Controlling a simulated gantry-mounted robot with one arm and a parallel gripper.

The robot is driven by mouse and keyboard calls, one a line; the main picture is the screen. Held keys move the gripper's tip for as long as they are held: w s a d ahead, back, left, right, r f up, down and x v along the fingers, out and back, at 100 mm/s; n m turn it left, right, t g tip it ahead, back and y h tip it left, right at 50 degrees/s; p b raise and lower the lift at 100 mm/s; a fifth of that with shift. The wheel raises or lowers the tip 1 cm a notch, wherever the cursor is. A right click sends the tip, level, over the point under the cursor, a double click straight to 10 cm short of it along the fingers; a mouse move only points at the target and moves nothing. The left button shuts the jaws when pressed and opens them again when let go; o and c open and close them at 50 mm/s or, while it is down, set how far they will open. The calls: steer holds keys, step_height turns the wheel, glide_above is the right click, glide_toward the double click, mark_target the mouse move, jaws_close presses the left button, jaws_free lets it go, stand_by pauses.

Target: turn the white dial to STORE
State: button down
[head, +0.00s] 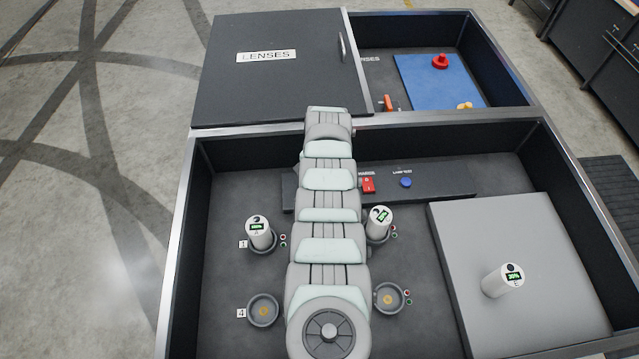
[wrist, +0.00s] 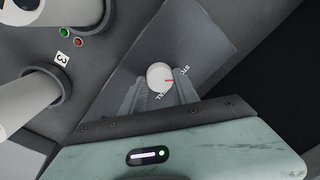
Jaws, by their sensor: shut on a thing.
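A second label sits below the dial; both are too small to read surely. My gripper (wrist: 158,84) is shut on the dial, with one grey finger at its left and one at its right. In the head view my own arm hides the dial and the gripper.
A grey strip carries a red switch (head: 368,185) and a blue button (head: 405,182). White canisters stand in sockets, at left (head: 260,233) and beside my arm (head: 379,220); another (head: 502,280) is on a grey block (head: 550,235). The lid marked LENSES (head: 275,85) is closed.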

steer(key=shift+f+n, duration=0.1)
steer(key=shift+n, duration=0.3)
steer(key=c, duration=0.9)
jaws_free()
steer(key=shift+r, duration=0.2)
steer(key=r+p, duration=0.6)
steer(key=shift+d, duration=0.2)
steer(key=shift+s+d+r+p, duration=0.15)
steer(key=shift+r+p, duration=0.65)
steer(key=shift+r, duration=1.45)
